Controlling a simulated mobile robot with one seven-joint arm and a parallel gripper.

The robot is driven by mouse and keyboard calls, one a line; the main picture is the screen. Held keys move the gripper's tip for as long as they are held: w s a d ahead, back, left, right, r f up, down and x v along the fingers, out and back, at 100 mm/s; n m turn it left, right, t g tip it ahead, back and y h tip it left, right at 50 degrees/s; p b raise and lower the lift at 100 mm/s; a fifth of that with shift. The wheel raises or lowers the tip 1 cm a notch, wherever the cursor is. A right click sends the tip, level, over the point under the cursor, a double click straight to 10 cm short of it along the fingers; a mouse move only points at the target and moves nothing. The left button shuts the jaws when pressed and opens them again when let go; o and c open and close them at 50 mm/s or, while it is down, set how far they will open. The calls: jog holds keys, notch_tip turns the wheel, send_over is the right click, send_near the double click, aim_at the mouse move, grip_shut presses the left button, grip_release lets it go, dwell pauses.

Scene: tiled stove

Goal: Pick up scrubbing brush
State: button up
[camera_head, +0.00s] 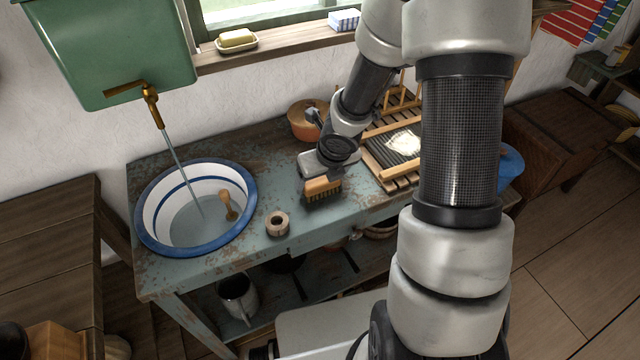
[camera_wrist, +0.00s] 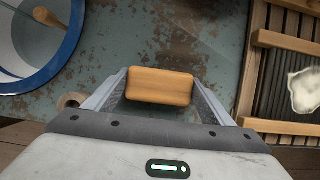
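The scrubbing brush (camera_head: 323,186) has an orange-brown wooden block on top and dark bristles below. It is over the worn blue-green table, under my gripper (camera_head: 325,174). I cannot tell whether its bristles touch the table top. In the wrist view the wooden block (camera_wrist: 160,86) lies crosswise between the two fingertips of my gripper (camera_wrist: 160,80), and its bristles are hidden. The fingers stand wide apart, one at each end of the block, and seem close to it. Whether they press on it does not show.
A white basin with a blue rim (camera_head: 147,235) is on the left, with a wooden-handled tool (camera_head: 228,204) inside. A small ring-shaped object (camera_head: 277,223) stands between basin and brush. A slatted wooden rack (camera_head: 387,172) is on the right, a brown pot (camera_head: 304,122) behind.

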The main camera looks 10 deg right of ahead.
jog(key=shift+r, duration=0.1)
jog(key=shift+c, duration=0.5)
notch_tip(320, 180, up, 10)
jog(key=p, duration=0.9)
jog(key=o, duration=0.4)
jog(key=shift+c, duration=1.1)
